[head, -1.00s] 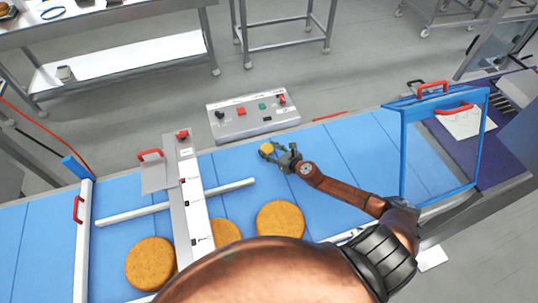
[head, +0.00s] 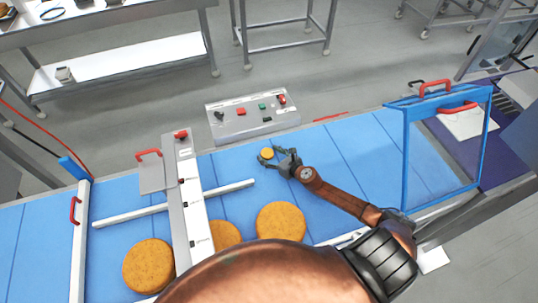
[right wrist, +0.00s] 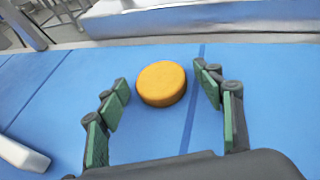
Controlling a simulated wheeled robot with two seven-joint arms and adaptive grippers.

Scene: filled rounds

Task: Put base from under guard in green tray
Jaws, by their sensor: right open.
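A small round orange-yellow base (head: 267,153) lies flat on the blue belt, near its far edge. My right gripper (head: 276,156) is at its right side in the head view, with its fingers spread. In the right wrist view the base (right wrist: 161,83) sits between and slightly beyond the open green-padded fingers (right wrist: 160,88), with a gap on both sides. A blue-framed clear guard (head: 404,150) with red handles stands over the belt at the right, and the base is outside it. I see no green tray. My left gripper is not in view.
Large golden rounds (head: 281,222) lie on the near belt, partly behind my arm. A grey bridge (head: 190,200) and a white rail (head: 125,216) cross the belt at left. A control box (head: 251,118) stands behind the base. The belt between gripper and guard is clear.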

